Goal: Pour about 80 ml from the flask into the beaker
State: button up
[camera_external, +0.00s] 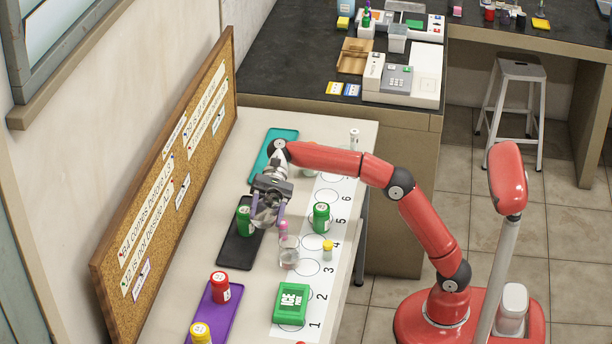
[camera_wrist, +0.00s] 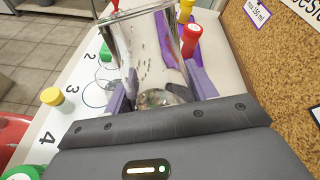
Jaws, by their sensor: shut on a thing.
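My gripper (camera_external: 266,218) is shut on a clear glass vessel (camera_wrist: 150,50), with a purple finger on each side of it in the wrist view. The glass has dark printed marks and a wide rim. I cannot tell for sure whether it is the flask or the beaker, nor how much liquid is in it. In the external view the gripper is over the black mat (camera_external: 238,250), close to a green-capped jar. Another clear glass vessel (camera_external: 289,257) stands on the numbered white strip near 3 and 4. A pink thing (camera_external: 283,228) shows just above it.
Green jar (camera_external: 244,221) is on the black mat; another green jar (camera_external: 321,217) is near 5. A small yellow-capped vial (camera_external: 328,248) stands by 4. A red jar (camera_external: 220,287) and yellow jar (camera_external: 201,334) are on the purple mat (camera_external: 207,313). A green box (camera_external: 290,301) is near 2. Corkboard (camera_external: 170,170) borders the left.

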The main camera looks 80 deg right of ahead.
aim_at(262, 203)
jog(key=shift+w+d+r+m+g+y, duration=0.25)
jog(key=shift+w+r+m+g+y, duration=0.05)
jog(key=shift+r+y, duration=0.25)
jog(key=shift+d+r+m+y, duration=0.1)
jog(key=shift+r+m+y, duration=0.1)
jog(key=shift+m+y, duration=0.2)
jog(key=shift+w+d+m+y, duration=0.15)
jog(key=shift+w+m+y, duration=0.05)
jog(key=shift+m+y, duration=0.25)
jog(key=shift+w+r+m+g+y, duration=0.15)
jog(key=shift+r+m+g+y, duration=0.25)
jog(key=shift+r+m+y, duration=0.2)
